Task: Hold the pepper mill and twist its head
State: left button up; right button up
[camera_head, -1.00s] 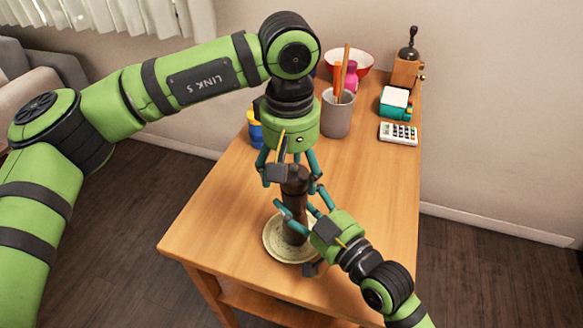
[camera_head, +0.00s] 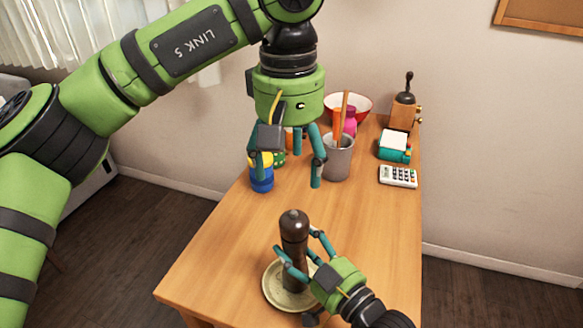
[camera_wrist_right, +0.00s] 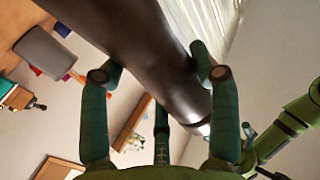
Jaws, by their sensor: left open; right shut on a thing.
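The dark brown pepper mill (camera_head: 294,240) stands upright on a pale round plate (camera_head: 272,296) near the table's front. It also shows large and close in the right wrist view (camera_wrist_right: 140,40). My right gripper (camera_head: 305,254) is shut on the mill's body, with fingers on both sides of it. My left gripper (camera_head: 286,178) is open and empty, pointing down above the table. It is above the mill's head in the picture and apart from it.
A grey cup (camera_head: 338,160) with wooden utensils stands mid-table. Beside it are a blue and yellow container (camera_head: 262,178), a red-rimmed bowl (camera_head: 357,106) and a pink item (camera_head: 350,122). A calculator (camera_head: 398,177), a teal notepad holder (camera_head: 394,147) and a coffee grinder (camera_head: 404,108) line the right edge. Mid-right table is clear.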

jog(key=shift+f, duration=0.15)
jog(key=o, duration=1.3)
